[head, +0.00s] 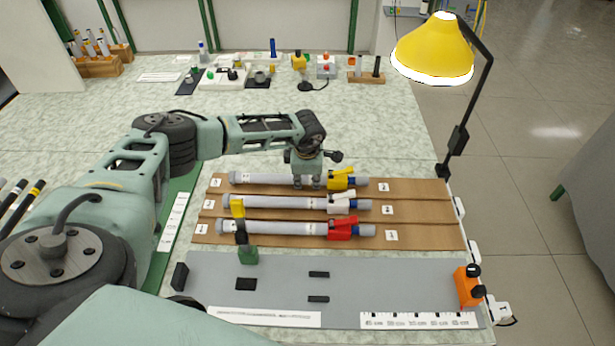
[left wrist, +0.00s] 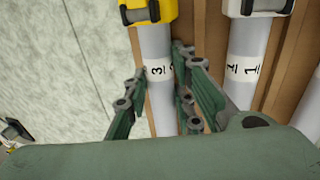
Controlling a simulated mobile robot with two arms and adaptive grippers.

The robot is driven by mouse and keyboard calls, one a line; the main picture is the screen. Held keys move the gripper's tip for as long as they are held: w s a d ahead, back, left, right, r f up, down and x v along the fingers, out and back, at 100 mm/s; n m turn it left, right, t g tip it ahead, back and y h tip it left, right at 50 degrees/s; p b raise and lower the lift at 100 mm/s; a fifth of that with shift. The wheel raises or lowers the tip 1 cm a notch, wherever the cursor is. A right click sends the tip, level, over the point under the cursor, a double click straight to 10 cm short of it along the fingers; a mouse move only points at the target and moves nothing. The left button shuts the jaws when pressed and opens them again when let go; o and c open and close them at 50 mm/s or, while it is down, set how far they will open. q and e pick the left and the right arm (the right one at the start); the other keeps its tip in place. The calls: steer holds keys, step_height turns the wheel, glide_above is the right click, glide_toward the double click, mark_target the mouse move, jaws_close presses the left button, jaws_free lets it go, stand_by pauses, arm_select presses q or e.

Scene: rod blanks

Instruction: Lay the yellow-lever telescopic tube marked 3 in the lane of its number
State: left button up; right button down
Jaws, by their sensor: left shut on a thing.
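The yellow-lever telescopic tube (head: 265,180) lies along the farthest of three brown lanes (head: 420,188). Its yellow lever (head: 341,178) is toward its right end. My left gripper (head: 307,186) is over the tube's middle and shut on it. In the left wrist view the tube (left wrist: 159,95) carries a label with 3, and the fingers (left wrist: 160,88) stand on both sides of it. I cannot tell whether the tube is slightly raised or resting. The white-lever tube (head: 275,203), marked 1 in the wrist view (left wrist: 243,72), lies in the middle lane. The red-lever tube (head: 285,228) lies in the nearest lane. My right gripper is not in view.
Small number cards sit at both lane ends, too small to read. A grey mat (head: 400,280) in front holds a green-based stand (head: 248,256) and an orange block (head: 466,287). A yellow lamp (head: 432,50) stands at right. Bench space behind the lanes is clear.

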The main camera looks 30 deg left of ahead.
arm_select(q)
steer(key=shift+f, duration=0.25)
steer(key=o, duration=0.9)
steer(key=shift+r, duration=0.1)
steer(key=v, duration=1.2)
